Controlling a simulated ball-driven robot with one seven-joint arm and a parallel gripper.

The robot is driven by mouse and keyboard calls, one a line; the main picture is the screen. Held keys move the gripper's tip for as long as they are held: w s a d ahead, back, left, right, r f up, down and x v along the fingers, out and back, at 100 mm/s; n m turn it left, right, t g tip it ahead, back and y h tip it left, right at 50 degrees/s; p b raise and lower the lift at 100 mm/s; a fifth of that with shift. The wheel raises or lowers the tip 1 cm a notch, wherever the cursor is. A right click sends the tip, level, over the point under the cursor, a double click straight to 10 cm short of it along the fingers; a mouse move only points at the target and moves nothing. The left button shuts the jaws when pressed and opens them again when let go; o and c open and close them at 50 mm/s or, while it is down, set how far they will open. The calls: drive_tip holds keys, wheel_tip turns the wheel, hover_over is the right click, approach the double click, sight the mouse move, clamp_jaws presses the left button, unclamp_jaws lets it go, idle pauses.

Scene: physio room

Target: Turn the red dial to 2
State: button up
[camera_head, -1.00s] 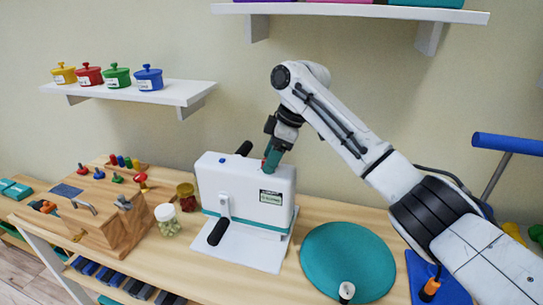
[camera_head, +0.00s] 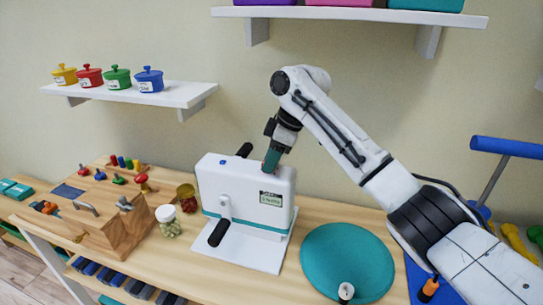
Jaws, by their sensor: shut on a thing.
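The white crank machine (camera_head: 240,185) stands on the wooden bench, with black handles on its sides and a small label on its front. My gripper (camera_head: 269,168) points down at the top right of its housing, its teal fingers shut. A small sliver of red at the fingertips looks like the red dial (camera_head: 264,165), mostly hidden by the fingers. Its number marks cannot be read from here.
A wooden board box (camera_head: 125,230) with coloured knobs and two jars (camera_head: 168,221) stand left of the machine. A teal disc (camera_head: 347,262) lies to its right. Shelves (camera_head: 180,95) with coloured pots are on the wall. A blue padded bar (camera_head: 505,146) is at the right.

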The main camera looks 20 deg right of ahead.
drive_tip(key=m+p, duration=0.2)
drive_tip(key=m+t+h+p, duration=0.1)
drive_tip(key=m+p, duration=0.2)
drive_tip(key=p, duration=0.1)
drive_tip(key=shift+s+a+r+m+t, duration=0.25)
drive_tip(key=shift+m+t, duration=0.05)
drive_tip(key=shift+m, duration=0.1)
drive_tip(key=m+h+p, duration=0.1)
drive_tip(key=m+p, duration=0.1)
drive_tip(key=m+t+h+p, duration=0.1)
drive_tip(key=m+p, duration=0.1)
drive_tip(key=shift+a+f+m, duration=0.1)
drive_tip(key=shift+f+m, duration=0.1)
drive_tip(key=shift+m, duration=0.2)
drive_tip(key=o, duration=1)
drive_tip(key=shift+o, duration=0.2)
drive_tip(key=a+b+v, duration=0.1)
drive_tip(key=v, duration=0.9)
drive_tip(key=shift+d+r+b, duration=0.3)
drive_tip(key=shift+d+r, duration=0.05)
drive_tip(key=shift+d, duration=0.05)
drive_tip(key=shift+s+f, duration=0.1)
drive_tip(key=shift+s, duration=0.05)
